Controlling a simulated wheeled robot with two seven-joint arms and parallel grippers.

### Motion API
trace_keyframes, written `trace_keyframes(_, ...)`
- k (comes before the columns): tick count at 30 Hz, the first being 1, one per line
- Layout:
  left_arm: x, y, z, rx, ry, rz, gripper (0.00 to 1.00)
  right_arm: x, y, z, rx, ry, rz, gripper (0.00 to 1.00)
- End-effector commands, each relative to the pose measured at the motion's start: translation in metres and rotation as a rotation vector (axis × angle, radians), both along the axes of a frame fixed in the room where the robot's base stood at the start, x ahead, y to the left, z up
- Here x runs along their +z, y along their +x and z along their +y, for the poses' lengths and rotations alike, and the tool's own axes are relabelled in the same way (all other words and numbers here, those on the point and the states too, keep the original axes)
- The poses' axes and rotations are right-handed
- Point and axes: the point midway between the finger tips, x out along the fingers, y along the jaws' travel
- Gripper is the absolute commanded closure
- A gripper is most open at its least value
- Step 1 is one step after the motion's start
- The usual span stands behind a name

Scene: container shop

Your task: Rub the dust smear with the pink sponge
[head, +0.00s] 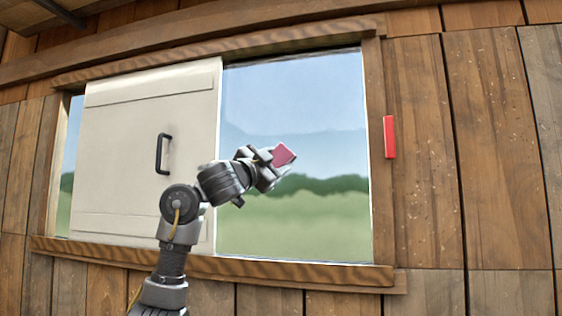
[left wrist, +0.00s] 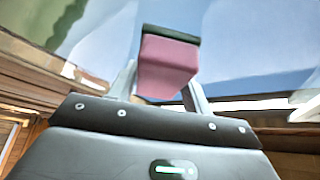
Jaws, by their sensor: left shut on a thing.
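The pink sponge (head: 284,155) is held between the fingers of my left gripper (head: 264,166), in front of the window pane. In the left wrist view the sponge (left wrist: 167,64) sits between the two fingers, with a dark green layer on its far face. My left gripper is shut on it. Whether the sponge touches the glass, I cannot tell. No dust smear can be made out on the window pane (head: 300,105); part of the pane is hidden behind my arm and gripper. My right gripper is not in view.
A cream sliding panel (head: 120,125) with a black handle (head: 162,153) covers the window's left part. A wooden frame (head: 383,180) and sill (head: 330,274) border the opening. A red block (head: 389,137) is on the plank wall to the right.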

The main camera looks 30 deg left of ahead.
Motion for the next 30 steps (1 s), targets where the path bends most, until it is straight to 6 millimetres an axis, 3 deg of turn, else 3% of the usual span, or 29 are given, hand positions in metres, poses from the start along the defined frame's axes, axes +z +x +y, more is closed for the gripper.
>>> trace_keyframes(4, 0.000, -0.004, 0.013, 0.003, -0.001, 0.001, 0.69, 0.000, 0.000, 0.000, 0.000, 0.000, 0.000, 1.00)
trace_keyframes(14, 0.000, -0.006, 0.019, 0.002, -0.001, 0.001, 0.69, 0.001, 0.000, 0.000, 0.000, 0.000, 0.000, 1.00)
trace_keyframes(24, 0.000, -0.016, 0.047, 0.002, -0.002, 0.001, 0.69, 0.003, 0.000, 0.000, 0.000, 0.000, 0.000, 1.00)
trace_keyframes(30, 0.000, -0.017, 0.050, 0.001, -0.001, 0.001, 0.69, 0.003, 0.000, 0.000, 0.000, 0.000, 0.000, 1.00)
